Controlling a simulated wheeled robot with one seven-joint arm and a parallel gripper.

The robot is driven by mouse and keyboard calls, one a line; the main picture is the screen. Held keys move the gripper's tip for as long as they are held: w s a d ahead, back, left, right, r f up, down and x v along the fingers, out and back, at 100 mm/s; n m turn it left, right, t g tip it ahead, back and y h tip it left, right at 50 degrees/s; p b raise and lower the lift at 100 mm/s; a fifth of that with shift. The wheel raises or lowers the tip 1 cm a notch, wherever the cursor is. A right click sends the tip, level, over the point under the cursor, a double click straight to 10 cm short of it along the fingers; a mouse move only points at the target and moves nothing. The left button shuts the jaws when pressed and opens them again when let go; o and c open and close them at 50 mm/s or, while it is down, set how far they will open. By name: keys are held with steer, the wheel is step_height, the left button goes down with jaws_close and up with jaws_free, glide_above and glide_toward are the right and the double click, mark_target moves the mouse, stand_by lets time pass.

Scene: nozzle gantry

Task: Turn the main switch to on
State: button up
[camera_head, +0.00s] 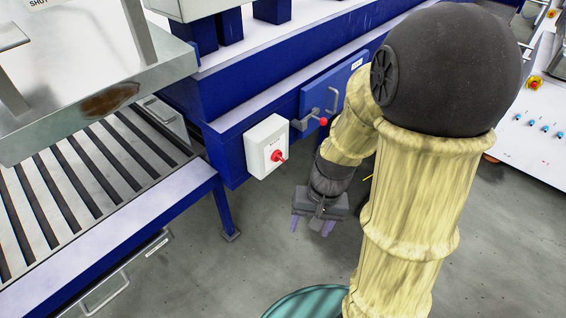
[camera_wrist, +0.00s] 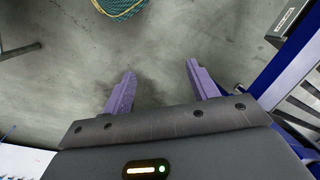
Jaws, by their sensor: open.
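The main switch is a red rotary handle (camera_head: 278,156) on a white box (camera_head: 266,146) fixed to the blue machine frame, in the middle of the head view. The lettering on the box is too small to read. My gripper (camera_head: 313,226) hangs below and to the right of the box, apart from it, with its fingers pointing down. In the wrist view its two purple fingers (camera_wrist: 157,88) are spread wide with only grey floor between them. The switch does not show in the wrist view.
A blue panel (camera_head: 318,95) with a red-knobbed lever (camera_head: 323,121) sits right of the box. A slatted bed (camera_head: 80,185) with a blue frame stands at left. A console (camera_head: 540,120) with buttons is at far right. Floor (camera_head: 240,265) below the box is clear.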

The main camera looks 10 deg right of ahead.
mark_target(282, 159)
steer(key=w+a+f+m+t+y+b, duration=0.2)
steer(key=w+f+m+t+y+b, duration=0.15)
steer(key=w+f+m+y, duration=0.6)
steer(key=w+d+m+t+b, duration=0.1)
steer(key=w+d+m+t, duration=0.3)
steer(key=d+m+t, duration=0.1)
steer(key=w+d+f+m+t+b, duration=0.1)
steer(key=w+d+m+t, duration=0.3)
steer(key=d+m+t, duration=0.1)
steer(key=d+t+h, duration=0.1)
steer(key=d, duration=0.1)
steer(key=shift+d+f, duration=0.15)
steer(key=shift+d, duration=0.2)
steer(key=shift+t, duration=0.25)
steer(key=p+x, duration=0.4)
steer(key=x, duration=1.3)
steer(key=shift+w+a+p, duration=0.15)
steer(key=shift+a+p, duration=0.05)
steer(key=shift+p, duration=0.15)
